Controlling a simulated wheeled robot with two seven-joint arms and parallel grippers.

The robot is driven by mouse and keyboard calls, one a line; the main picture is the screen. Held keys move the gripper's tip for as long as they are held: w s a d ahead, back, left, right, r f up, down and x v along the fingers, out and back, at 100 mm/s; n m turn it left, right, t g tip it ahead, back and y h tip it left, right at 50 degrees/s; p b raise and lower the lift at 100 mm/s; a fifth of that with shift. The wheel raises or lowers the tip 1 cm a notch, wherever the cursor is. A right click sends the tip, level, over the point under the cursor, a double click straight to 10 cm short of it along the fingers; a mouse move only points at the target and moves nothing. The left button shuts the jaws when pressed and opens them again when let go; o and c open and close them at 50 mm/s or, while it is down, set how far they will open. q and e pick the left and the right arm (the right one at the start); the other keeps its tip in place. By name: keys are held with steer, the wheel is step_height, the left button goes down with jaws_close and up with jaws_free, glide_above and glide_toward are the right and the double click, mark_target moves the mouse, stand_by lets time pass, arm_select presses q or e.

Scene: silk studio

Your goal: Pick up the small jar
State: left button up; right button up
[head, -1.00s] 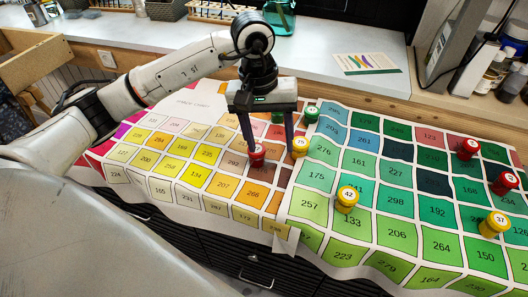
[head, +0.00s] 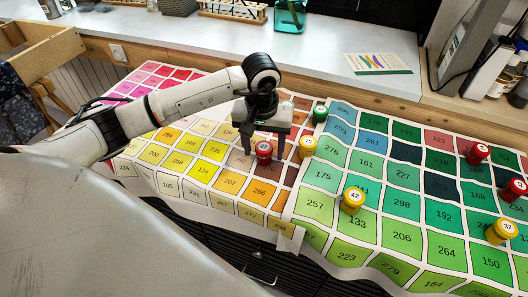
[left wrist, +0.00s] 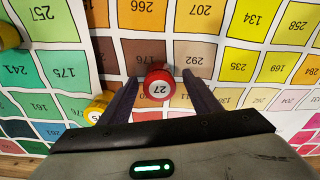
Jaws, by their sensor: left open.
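Several small round jars with numbered lids stand on the color-chart cloth. A red jar (head: 264,149) numbered 27 stands upright in the brown squares; the left wrist view shows it too (left wrist: 158,84). My left gripper (head: 263,143) is open and low over the cloth, one finger on each side of this red jar. In the left wrist view the fingers (left wrist: 161,80) flank the jar, with a gap visible on each side. A yellow jar (head: 307,147) stands just right of the gripper; it is partly hidden by a finger in the left wrist view (left wrist: 97,107). My right gripper is not in view.
A green jar (head: 320,113) stands behind the yellow one. Yellow jar 42 (head: 353,200), yellow jar 37 (head: 501,231) and red jars (head: 477,154) stand farther right. The color-chart cloth (head: 205,205) hangs over the front edge. The white counter (head: 310,60) behind is mostly clear.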

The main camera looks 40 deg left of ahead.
arm_select(q)
steer(key=c, duration=1.2)
